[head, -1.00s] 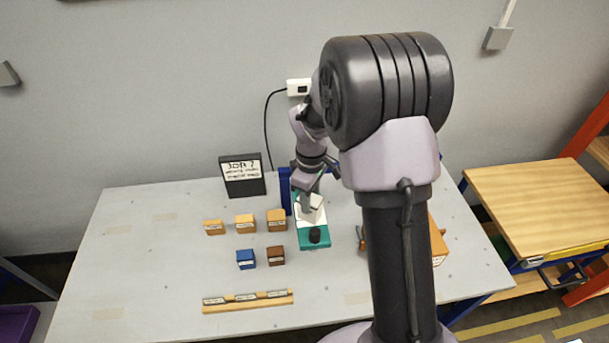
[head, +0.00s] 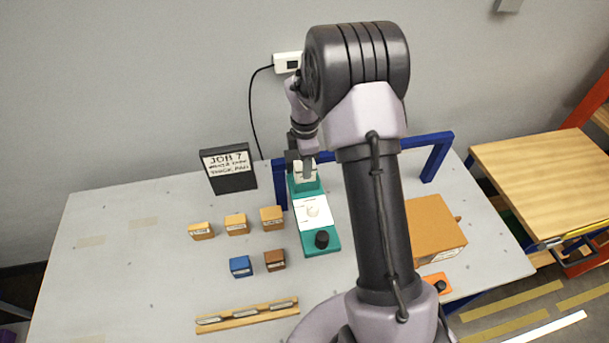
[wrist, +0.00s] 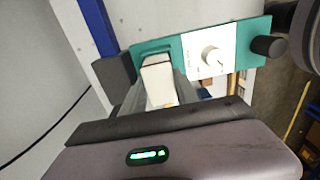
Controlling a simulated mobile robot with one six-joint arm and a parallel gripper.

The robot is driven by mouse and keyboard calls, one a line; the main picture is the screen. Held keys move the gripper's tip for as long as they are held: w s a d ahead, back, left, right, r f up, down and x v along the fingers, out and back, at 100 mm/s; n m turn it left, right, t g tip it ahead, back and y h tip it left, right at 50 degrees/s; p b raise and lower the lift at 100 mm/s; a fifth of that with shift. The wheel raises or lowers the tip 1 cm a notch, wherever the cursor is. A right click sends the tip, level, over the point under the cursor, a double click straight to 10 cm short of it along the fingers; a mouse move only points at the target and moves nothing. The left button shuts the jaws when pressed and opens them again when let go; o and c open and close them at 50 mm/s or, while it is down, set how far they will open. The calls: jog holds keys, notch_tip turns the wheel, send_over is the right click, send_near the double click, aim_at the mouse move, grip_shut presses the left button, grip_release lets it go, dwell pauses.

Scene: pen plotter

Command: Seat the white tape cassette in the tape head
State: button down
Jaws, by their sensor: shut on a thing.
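My gripper (head: 303,163) is shut on the white tape cassette (wrist: 157,82), at the back end of a teal machine (head: 324,247). In the head view, part of the cassette (head: 306,178) shows below the fingers. In the wrist view, the cassette stands between the fingers beside the teal body (wrist: 232,33). The fingers and cassette hide the place where it meets the machine. I cannot tell whether it is fully down. The machine has a white panel with a dial (head: 313,212) and a black knob (head: 321,239).
A blue frame (head: 436,160) stands close behind and beside the machine. Several small orange, blue and brown boxes (head: 236,224) sit to the left. A dark sign (head: 228,168) stands at the back. A wooden rack (head: 247,314) lies in front. The table's left side is clear.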

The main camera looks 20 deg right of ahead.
jog(key=shift+s+f, duration=0.1)
jog(key=shift+f, duration=0.4)
jog(key=c, duration=1.3)
grip_release()
jog(key=o, duration=0.4)
jog(key=shift+c, duration=0.2)
